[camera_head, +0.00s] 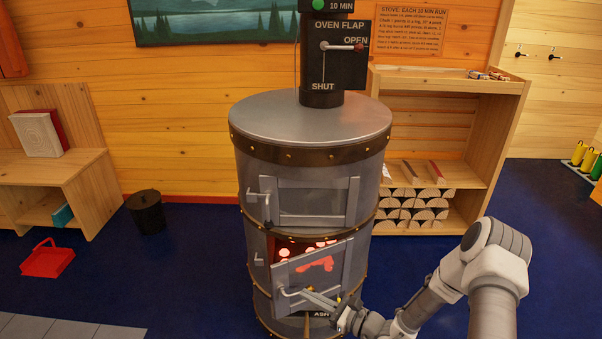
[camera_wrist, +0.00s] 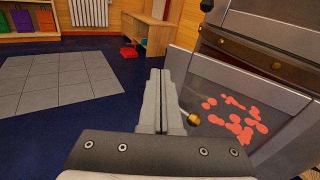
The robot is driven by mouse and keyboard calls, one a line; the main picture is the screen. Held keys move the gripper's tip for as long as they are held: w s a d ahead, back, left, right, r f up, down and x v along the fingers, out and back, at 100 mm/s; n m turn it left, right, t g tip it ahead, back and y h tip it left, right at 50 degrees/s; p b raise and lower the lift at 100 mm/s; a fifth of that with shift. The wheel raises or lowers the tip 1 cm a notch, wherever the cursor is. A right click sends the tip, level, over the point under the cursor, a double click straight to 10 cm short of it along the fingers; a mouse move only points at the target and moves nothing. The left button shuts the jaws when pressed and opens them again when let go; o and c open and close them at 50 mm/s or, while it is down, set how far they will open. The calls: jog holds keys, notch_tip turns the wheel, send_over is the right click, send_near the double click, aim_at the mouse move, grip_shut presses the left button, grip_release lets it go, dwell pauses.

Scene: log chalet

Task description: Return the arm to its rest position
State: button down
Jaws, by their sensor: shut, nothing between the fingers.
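My gripper (camera_head: 312,297) is low in front of the grey round stove (camera_head: 300,190), beside the handle of its lower door (camera_head: 333,262). I cannot tell whether it touches the handle. In the wrist view my gripper (camera_wrist: 160,80) has its two fingers together with nothing between them. The lower door stands ajar, with glowing red shapes in the gap above it. In the wrist view the lower door (camera_wrist: 215,85) with red patches is close on the right of the fingers. My arm (camera_head: 440,285) reaches in from the lower right, bent at the elbow.
A wooden shelf with split logs (camera_head: 415,205) stands behind the stove on the right. A black bin (camera_head: 147,212), a red dustpan (camera_head: 48,262) and a wooden bench (camera_head: 60,165) are at left.

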jog(key=s+a+r+n+g+h, duration=0.1)
jog(key=s+r+n+g+h, duration=0.1)
jog(key=s+r+n+g, duration=0.55)
jog(key=s+a+r+n+g+h, duration=0.1)
jog(key=s+r+n+g+h, duration=0.2)
jog(key=r+n, duration=0.7)
jog(key=s+d+r+n+t+h, duration=0.3)
jog(key=s+d+r+h, duration=0.2)
jog(key=s+d+r, duration=0.3)
jog(key=s+d+r+n+t+h, duration=0.3)
jog(key=s+d+r+n+h, duration=0.15)
jog(key=s+r, duration=0.4)
notch_tip(320, 180, up, 19)
jog(key=w+m+p, duration=0.1)
jog(key=p, duration=1.6)
jog(key=shift+w+d+f, duration=0.15)
jog(key=shift+d+f, duration=0.05)
jog(key=shift+d, duration=0.25)
